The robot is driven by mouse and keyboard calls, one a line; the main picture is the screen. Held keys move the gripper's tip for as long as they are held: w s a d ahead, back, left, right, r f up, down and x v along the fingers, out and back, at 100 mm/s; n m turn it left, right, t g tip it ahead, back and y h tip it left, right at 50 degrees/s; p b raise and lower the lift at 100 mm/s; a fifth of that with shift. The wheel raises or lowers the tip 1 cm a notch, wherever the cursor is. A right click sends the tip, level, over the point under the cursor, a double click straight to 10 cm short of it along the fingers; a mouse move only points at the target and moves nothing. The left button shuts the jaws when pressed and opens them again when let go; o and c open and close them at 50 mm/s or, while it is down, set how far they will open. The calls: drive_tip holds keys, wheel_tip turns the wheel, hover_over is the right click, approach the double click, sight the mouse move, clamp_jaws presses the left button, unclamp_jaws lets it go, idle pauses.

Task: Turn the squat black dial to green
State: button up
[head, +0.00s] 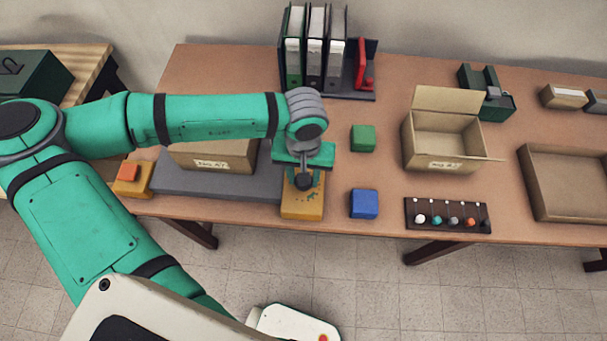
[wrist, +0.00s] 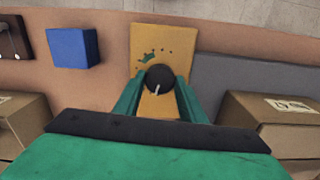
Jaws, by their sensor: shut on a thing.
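The squat black dial (wrist: 160,78) sits on a yellow panel (wrist: 148,41) that lies on the table near its front edge. A white pointer line shows on the dial's top. A green mark (wrist: 148,56) and several small dark marks show on the panel beside the dial. My gripper (wrist: 158,87) is shut on the dial, with one green finger on each side of it. In the head view the yellow panel (head: 297,211) is below my gripper (head: 304,180), which partly covers the dial.
A blue block (head: 363,204) and a green block (head: 362,138) stand right of the panel. A grey slab (head: 215,187) with a cardboard box lies left. An open cardboard box (head: 440,153) and a dark rack of several coloured knobs (head: 447,225) are further right. Binders (head: 316,60) stand behind.

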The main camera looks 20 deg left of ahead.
drive_tip(key=m, duration=0.6)
drive_tip(key=shift+m, duration=0.3)
drive_tip(key=m, duration=1.2)
drive_tip(key=shift+m, duration=0.3)
drive_tip(key=m, duration=0.5)
drive_tip(key=shift+a+m, duration=0.1)
drive_tip(key=shift+m, duration=0.2)
drive_tip(key=o, duration=1)
drive_tip(key=shift+o, duration=0.2)
drive_tip(key=shift+r, duration=0.1)
